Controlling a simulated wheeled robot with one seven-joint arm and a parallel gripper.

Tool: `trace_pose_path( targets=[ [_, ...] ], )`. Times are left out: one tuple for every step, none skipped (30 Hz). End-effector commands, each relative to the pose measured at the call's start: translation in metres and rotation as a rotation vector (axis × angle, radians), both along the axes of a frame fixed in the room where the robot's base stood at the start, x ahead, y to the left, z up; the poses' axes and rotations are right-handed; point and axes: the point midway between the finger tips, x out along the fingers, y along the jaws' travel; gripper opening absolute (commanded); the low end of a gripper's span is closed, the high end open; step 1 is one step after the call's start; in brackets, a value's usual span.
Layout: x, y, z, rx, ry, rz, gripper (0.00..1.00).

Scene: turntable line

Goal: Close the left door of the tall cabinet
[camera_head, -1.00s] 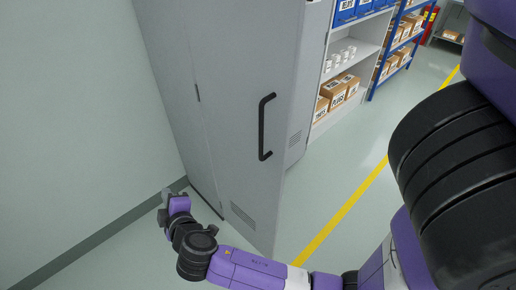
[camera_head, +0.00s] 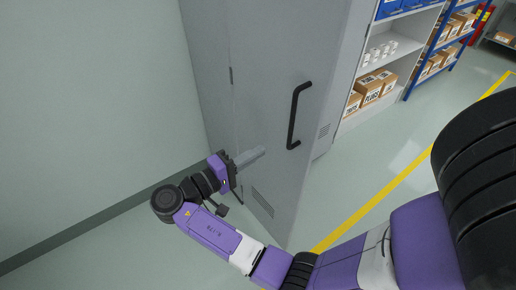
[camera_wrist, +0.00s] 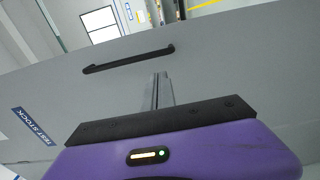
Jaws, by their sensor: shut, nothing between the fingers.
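The tall grey cabinet's left door (camera_head: 275,85) stands ajar in the head view, its free edge swung out toward me. Its outer face carries a black bar handle (camera_head: 294,116), a hinge on the left and a vent low down. My gripper (camera_head: 258,153) is shut and empty, its fingers pointing at the outer face, left of and below the handle. In the wrist view the fingers (camera_wrist: 160,91) show against the grey door (camera_wrist: 215,75), with the handle (camera_wrist: 128,58) beyond them. I cannot tell whether the fingertips touch the door.
A pale wall (camera_head: 90,110) with a dark skirting stands close on the left. Right of the cabinet are shelves with boxes (camera_head: 372,86) and a blue rack. A yellow floor line (camera_head: 375,205) runs along open floor on the right. The wrist view shows a TEST STOCK label (camera_wrist: 33,125).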

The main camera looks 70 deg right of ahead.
Motion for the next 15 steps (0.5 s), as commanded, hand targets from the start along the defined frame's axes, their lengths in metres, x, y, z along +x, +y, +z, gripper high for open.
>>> trace_pose_path(
  targets=[
    [-0.006, -0.009, 0.002, 0.000, 0.002, -0.004, 0.00],
    [-0.009, -0.014, 0.002, 0.000, 0.004, -0.003, 0.00],
    [-0.013, -0.021, 0.003, -0.001, 0.003, -0.003, 0.00],
    [-0.016, -0.027, 0.003, -0.001, 0.003, -0.003, 0.00],
    [-0.019, -0.032, 0.002, -0.001, 0.003, -0.003, 0.00],
    [-0.022, -0.039, 0.002, 0.000, 0.002, -0.002, 0.00],
    [-0.025, -0.044, 0.003, 0.000, 0.001, -0.001, 0.00],
    [-0.028, -0.049, 0.003, 0.000, 0.001, -0.003, 0.00],
    [-0.032, -0.056, 0.003, 0.000, 0.002, -0.002, 0.00],
    [-0.034, -0.061, 0.002, 0.000, 0.002, -0.002, 0.00],
    [-0.037, -0.065, 0.002, 0.000, 0.002, -0.001, 0.00],
    [-0.040, -0.071, 0.003, 0.000, 0.002, -0.001, 0.00],
    [-0.042, -0.075, 0.003, 0.000, 0.002, -0.001, 0.00],
    [-0.044, -0.079, 0.002, 0.000, 0.001, 0.000, 0.00],
    [-0.047, -0.084, 0.002, 0.000, 0.001, -0.001, 0.00]
  ],
)
